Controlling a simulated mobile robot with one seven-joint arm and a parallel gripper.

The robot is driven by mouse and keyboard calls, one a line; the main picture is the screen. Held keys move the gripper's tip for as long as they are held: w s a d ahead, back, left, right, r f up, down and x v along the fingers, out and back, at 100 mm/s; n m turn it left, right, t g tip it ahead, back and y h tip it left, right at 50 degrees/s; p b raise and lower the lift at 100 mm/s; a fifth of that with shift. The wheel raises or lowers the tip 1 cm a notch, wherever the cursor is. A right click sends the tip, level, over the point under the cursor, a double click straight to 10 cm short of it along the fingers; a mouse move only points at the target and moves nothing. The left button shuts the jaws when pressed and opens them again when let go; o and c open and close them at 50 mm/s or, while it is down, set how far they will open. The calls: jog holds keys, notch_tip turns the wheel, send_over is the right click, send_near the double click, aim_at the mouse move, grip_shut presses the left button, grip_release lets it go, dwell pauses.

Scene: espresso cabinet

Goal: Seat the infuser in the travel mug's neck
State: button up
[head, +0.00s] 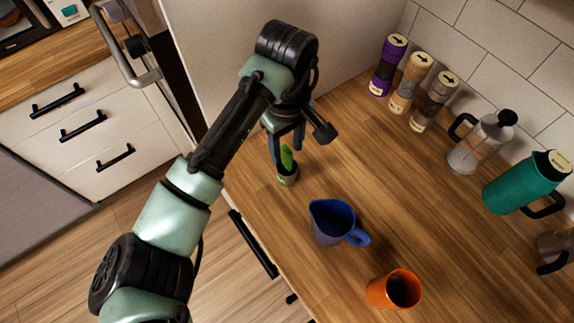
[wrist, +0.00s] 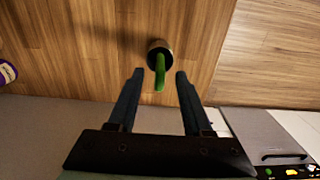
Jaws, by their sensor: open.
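A small dark round piece (head: 288,178) with a green upright grip (head: 287,158), which looks like the infuser, stands on the wooden counter near its left edge. In the wrist view its green grip (wrist: 160,76) rises from a round base (wrist: 158,48) with a pale rim. My gripper (head: 288,151) points down over it, open, with one finger on each side of the green grip; a gap shows on both sides in the wrist view (wrist: 160,74). I cannot tell for sure which vessel is the travel mug; a teal one (head: 518,186) with a black handle and pale top stands at the right.
A blue pitcher (head: 328,218) and an orange cup (head: 380,293) stand near the front edge. A tall panel (head: 215,50) rises close behind my arm. The middle counter is clear.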

jog(key=shift+f, duration=0.7)
grip_shut()
dwell(0.9)
